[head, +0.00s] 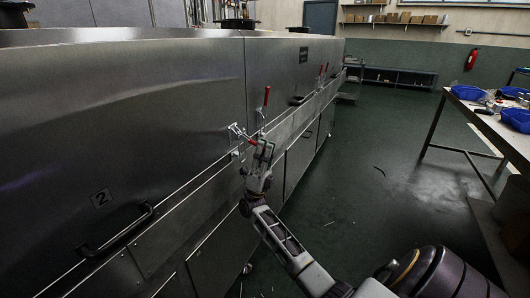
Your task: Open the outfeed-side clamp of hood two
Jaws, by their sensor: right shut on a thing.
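Hood two (150,120) is the large steel hood at the left, marked with a "2" plate (101,198). Its clamp (237,130) sits at the hood's right end, near the seam with the adjoining hood. A red bit of this clamp's handle (252,142) shows at my right gripper (262,146). My right gripper is shut on that handle, which points outward from the hood; its fingers hide most of the handle. Whether the clamp's hook is free of its catch is too small to tell. My left gripper is out of view.
The adjoining hood (285,70) has clamps with upright red handles (266,96). A black grab handle (115,230) sticks out of hood two's lower front. A table (500,135) with blue bins stands at the right. The green floor (365,165) between is mostly clear.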

